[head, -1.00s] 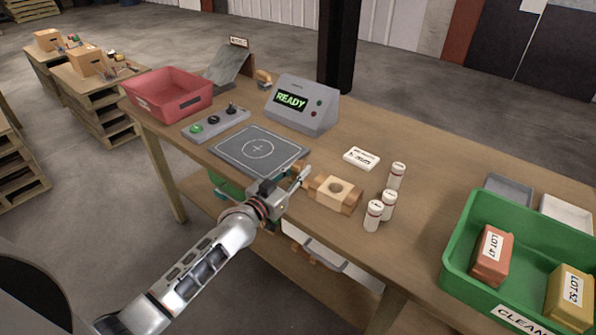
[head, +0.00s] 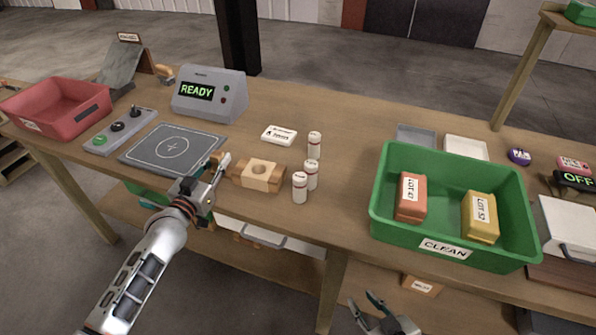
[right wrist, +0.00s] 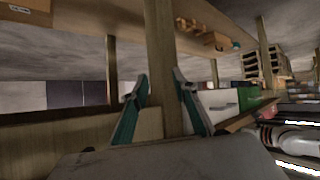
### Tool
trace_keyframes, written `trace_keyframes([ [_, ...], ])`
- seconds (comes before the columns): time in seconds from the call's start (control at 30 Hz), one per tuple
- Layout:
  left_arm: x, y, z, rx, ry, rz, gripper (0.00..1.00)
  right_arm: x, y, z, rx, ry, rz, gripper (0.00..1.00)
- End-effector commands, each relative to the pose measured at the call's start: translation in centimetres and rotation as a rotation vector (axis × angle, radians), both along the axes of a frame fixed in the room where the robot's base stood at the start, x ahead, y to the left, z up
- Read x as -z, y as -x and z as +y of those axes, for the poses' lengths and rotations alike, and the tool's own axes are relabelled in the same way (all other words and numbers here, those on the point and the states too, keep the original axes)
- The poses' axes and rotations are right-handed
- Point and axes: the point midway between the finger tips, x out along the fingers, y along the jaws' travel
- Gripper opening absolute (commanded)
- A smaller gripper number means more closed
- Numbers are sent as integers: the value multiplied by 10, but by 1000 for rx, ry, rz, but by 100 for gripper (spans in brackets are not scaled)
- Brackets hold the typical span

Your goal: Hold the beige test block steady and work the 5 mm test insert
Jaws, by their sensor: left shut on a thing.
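The beige test block (head: 262,175), with a round hole in its top and brown wooden parts at its sides, rests near the table's front edge in the head view. My left gripper (head: 222,168) is shut at the left end of the block's brown wooden part; its fingers partly hide the contact. Three white cylinders with red bands (head: 300,187) stand just right of the block; I cannot read which is the 5 mm insert. My right gripper (head: 375,312) is low in front of the table, empty, its fingers apart in the right wrist view (right wrist: 160,95).
A dark plate with a crosshair (head: 172,147) and a READY display (head: 208,93) lie left and behind. A white label card (head: 279,134) lies behind the block. A green CLEAN crate (head: 376,200) stands right. The table's front edge lies above my right gripper.

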Motion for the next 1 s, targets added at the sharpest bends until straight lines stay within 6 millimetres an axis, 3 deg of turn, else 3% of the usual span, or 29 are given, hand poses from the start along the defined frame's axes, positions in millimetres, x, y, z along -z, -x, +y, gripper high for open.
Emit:
trace_keyframes([
  [0.1,0,0,0,0,0,0,0,-20,-29,47,-99,-27,-12,28],
  [0.3,0,0,0,0,0,0,0,-58,-55,133,-325,-35,-19,28],
  [0.6,0,0,0,0,0,0,0,-108,-52,232,-722,64,-45,28],
  [0.77,0,0,0,0,0,0,0,-138,-59,254,-898,174,-120,28],
  [1.0,0,0,0,0,0,0,0,-212,-116,253,-1042,380,-369,28],
])
